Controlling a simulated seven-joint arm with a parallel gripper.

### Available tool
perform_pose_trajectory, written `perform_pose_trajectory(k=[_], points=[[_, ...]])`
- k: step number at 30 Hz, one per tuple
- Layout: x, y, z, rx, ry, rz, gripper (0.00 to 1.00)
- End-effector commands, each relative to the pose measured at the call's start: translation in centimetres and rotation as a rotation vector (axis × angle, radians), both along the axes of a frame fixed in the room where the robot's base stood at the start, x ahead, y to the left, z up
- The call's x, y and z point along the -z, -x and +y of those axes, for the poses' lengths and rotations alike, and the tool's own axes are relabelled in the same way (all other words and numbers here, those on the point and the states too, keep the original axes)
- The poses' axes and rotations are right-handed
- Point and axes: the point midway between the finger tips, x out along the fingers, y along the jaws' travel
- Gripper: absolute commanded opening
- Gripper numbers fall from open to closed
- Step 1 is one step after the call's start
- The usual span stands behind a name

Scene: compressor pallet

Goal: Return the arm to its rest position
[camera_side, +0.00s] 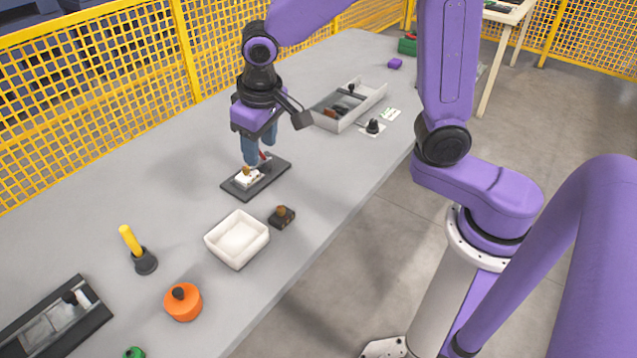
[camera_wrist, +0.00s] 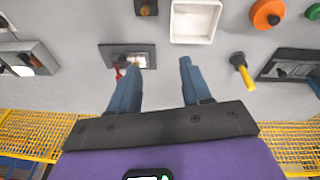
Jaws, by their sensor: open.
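My gripper (camera_side: 259,154) is open, with its two blue fingers pointing down over the table. In the side view the fingers overlap the far part of a dark flat plate (camera_side: 268,184) that carries a small white piece (camera_side: 248,178) with a brownish knob and a red part. In the wrist view the fingers of my gripper (camera_wrist: 155,78) are spread wide with nothing between them. There the dark plate (camera_wrist: 106,53) lies beyond the left fingertip. How high the fingertips are above the table is hard to tell.
A white square bin (camera_side: 238,240) and a small dark block (camera_side: 281,216) stand nearby. A yellow-handled tool (camera_side: 132,240), an orange round part (camera_side: 183,302) and a dark tray (camera_side: 55,318) lie nearer. A grey tray (camera_side: 352,106) is farther back. Yellow mesh fencing (camera_side: 90,80) borders the table.

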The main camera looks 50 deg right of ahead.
Motion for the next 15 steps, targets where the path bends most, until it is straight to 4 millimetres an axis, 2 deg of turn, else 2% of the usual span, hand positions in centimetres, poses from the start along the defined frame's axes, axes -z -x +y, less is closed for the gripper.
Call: perform_pose_trajectory(k=[15], points=[[-0.5,11.1,-3.4,-0.448,0.012,0.099,0.48]])
